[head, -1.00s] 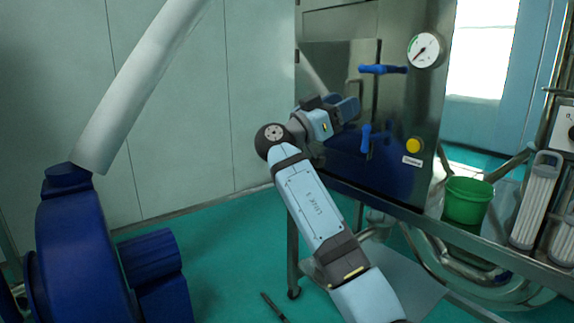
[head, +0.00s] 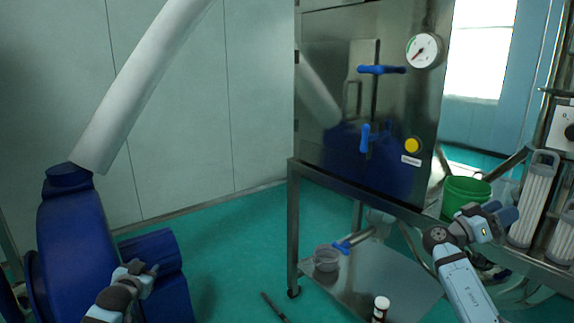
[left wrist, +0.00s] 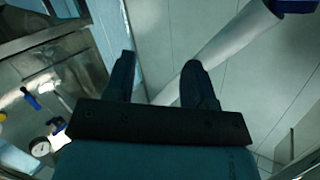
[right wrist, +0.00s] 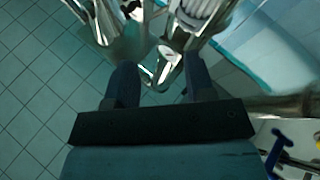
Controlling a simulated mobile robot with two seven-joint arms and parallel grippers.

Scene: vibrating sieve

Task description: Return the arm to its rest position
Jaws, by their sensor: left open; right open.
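My right arm is bent at the lower right of the head view. Its gripper (head: 508,216) is in front of the shelf with the filters, near the green bucket. In the right wrist view its two fingers (right wrist: 160,75) stand apart with nothing held between them. My left gripper (head: 148,268) shows at the lower left of the head view, in front of the blue machine. In the left wrist view its fingers (left wrist: 157,70) are apart and empty. Both grippers are clear of the steel cabinet (head: 330,110).
The cabinet has blue handles (head: 381,69), a gauge (head: 422,50) and a yellow button (head: 412,145). A green bucket (head: 465,192) stands to its right. A blue machine (head: 75,235) is at left.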

